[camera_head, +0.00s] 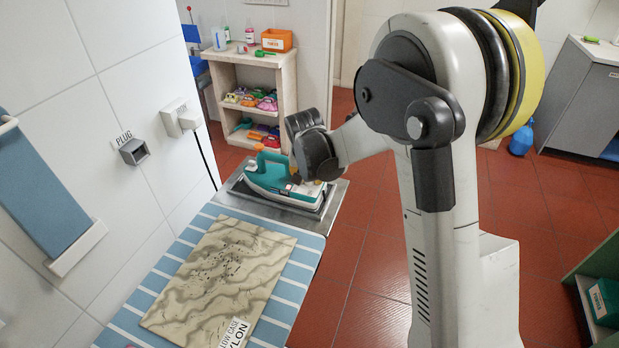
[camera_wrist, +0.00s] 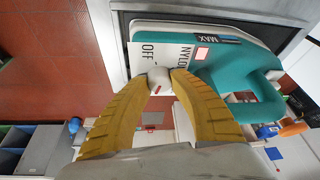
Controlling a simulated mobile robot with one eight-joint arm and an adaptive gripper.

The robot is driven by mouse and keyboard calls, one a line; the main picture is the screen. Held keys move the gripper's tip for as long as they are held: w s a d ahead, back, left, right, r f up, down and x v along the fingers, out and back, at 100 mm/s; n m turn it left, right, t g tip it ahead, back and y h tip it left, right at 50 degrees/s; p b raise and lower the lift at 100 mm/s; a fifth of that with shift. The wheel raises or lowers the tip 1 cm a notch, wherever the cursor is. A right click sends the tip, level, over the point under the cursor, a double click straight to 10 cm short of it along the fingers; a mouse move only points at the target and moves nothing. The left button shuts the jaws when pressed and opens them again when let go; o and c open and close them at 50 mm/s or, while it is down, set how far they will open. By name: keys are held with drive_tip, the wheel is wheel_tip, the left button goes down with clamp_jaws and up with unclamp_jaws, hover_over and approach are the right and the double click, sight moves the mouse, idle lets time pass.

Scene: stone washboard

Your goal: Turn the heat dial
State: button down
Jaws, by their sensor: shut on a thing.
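A teal and white iron (camera_head: 280,182) rests on a metal plate (camera_head: 330,205) at the far end of the ironing board. In the wrist view the iron (camera_wrist: 215,70) fills the upper right. My gripper (camera_wrist: 159,80) has its two yellow fingers closed on either side of a small white heat dial (camera_wrist: 158,73) with a red mark. Beside the dial is a white label plate (camera_wrist: 150,52) reading "OFF" and partly "NYLON"; a "MAX" label shows further right. In the head view my arm's wrist covers the right end of the iron and hides the dial.
A patterned cloth (camera_head: 220,270) with a partly cut-off "NYLON" label lies on the blue striped ironing board (camera_head: 160,285). A wall socket marked "PLUG" (camera_head: 133,152) is on the left wall. A wooden shelf (camera_head: 288,88) stands behind the iron. Red floor to the right is mostly clear.

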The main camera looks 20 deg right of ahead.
idle(0.4)
drive_tip(key=c, duration=1.1)
unclamp_jaws()
